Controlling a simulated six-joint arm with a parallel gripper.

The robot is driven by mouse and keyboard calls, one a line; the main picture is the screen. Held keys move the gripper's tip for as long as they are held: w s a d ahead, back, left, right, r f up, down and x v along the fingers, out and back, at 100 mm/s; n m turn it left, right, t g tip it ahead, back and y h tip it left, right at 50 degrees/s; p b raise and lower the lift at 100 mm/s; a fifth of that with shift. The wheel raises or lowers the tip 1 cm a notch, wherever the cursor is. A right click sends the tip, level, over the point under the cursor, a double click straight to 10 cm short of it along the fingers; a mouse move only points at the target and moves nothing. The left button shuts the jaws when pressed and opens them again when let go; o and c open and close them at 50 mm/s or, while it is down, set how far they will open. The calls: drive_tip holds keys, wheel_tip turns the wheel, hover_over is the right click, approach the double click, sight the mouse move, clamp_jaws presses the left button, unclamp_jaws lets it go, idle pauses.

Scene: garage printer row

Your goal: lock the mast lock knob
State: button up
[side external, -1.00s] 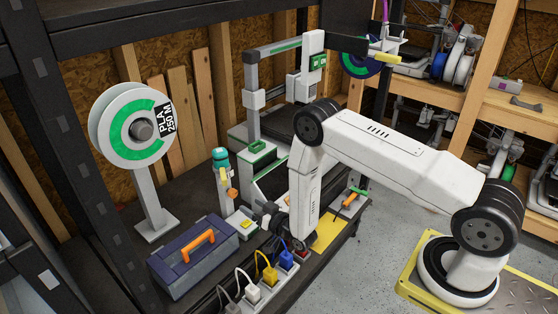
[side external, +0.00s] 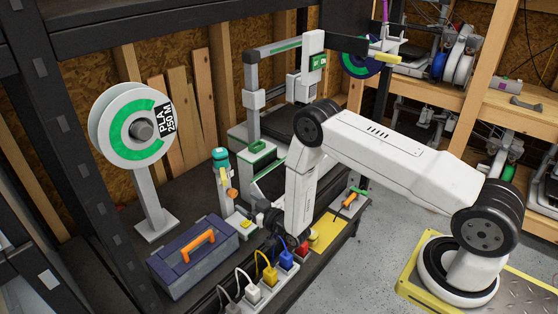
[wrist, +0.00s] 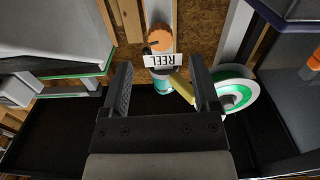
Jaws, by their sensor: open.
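An orange round knob (side external: 232,194) sits on the slim pale mast with a teal cap (side external: 219,154) left of my arm. In the wrist view the orange knob (wrist: 161,38) has a small dark pointer at its lower left, beside a white REEL label (wrist: 163,61) that appears upside down. The teal part (wrist: 162,87) and a yellow lever (wrist: 182,88) lie nearer. My gripper (wrist: 161,68) is open and empty, its fingers either side of the mast in the picture. The knob shows beyond the fingertips, apart from them. In the side view my gripper (side external: 267,217) is small and partly hidden.
A blue toolbox (side external: 193,256) with an orange handle stands left of the mast. A power strip (side external: 252,296) with several plugs is in front. A printer (side external: 254,135) stands behind, and a large spool (side external: 130,125) stands at the left.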

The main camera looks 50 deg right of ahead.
sight(235, 195)
drive_tip(key=shift+w, duration=2.6)
drive_tip(key=shift+c, duration=0.3)
clamp_jaws()
